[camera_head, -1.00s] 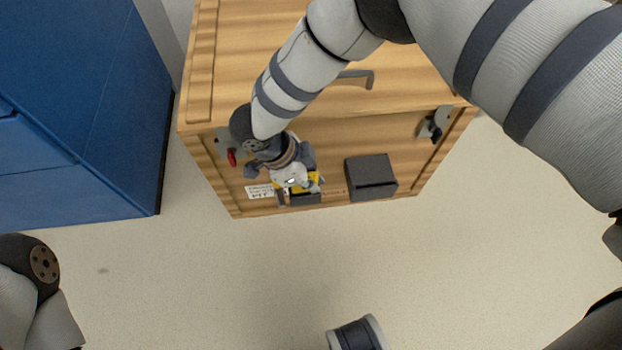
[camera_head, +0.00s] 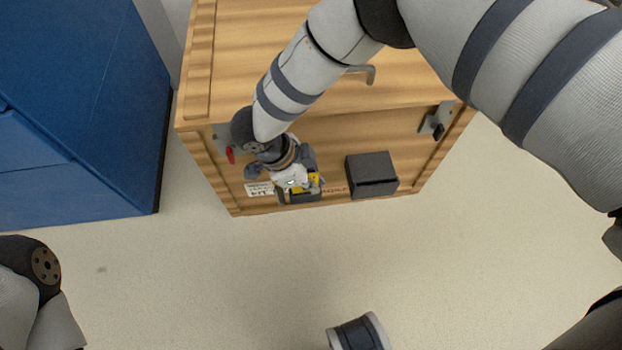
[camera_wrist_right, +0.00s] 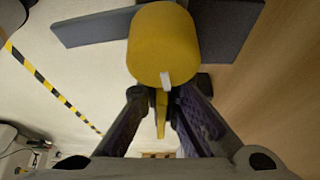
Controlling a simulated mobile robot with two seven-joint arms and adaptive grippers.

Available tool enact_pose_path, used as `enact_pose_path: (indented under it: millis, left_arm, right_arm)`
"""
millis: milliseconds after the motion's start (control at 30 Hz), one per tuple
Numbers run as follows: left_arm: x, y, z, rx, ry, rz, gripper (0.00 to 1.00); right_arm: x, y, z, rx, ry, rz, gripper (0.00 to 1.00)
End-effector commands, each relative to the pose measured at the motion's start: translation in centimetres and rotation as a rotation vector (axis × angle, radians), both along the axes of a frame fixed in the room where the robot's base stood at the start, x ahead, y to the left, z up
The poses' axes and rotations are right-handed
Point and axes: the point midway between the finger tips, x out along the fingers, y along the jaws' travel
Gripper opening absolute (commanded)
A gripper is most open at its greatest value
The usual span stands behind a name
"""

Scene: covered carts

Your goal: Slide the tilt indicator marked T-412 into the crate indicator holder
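My right gripper (camera_head: 300,192) is low at the front of the wooden crate, left of its middle. In the right wrist view its fingers (camera_wrist_right: 160,125) are closed on the narrow tab of a yellow tilt indicator (camera_wrist_right: 163,45) with a rounded body. Some yellow of the indicator (camera_head: 314,182) also shows in the head view. The T-412 marking is not readable. My left gripper is out of view.
A blue cabinet (camera_head: 85,110) stands to the left. The pale floor in front is clear.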

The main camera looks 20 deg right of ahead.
Motion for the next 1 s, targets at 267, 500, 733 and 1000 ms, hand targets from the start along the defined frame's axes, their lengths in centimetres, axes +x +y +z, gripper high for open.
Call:
enact_pose_path:
  millis: [267,500,733,1000]
  left_arm:
    - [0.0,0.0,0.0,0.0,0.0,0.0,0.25]
    - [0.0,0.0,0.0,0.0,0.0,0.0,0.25]
    - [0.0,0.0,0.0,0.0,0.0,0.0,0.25]
    - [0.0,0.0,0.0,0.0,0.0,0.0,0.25]
  right_arm:
    - [0.0,0.0,0.0,0.0,0.0,0.0,0.28]
    - [0.0,0.0,0.0,0.0,0.0,0.0,0.28]
    - [0.5,1.5,3.6,0.002,-0.004,0.002,0.28]
    - [1.0,3.9,9.7,0.001,-0.002,0.001,0.28]
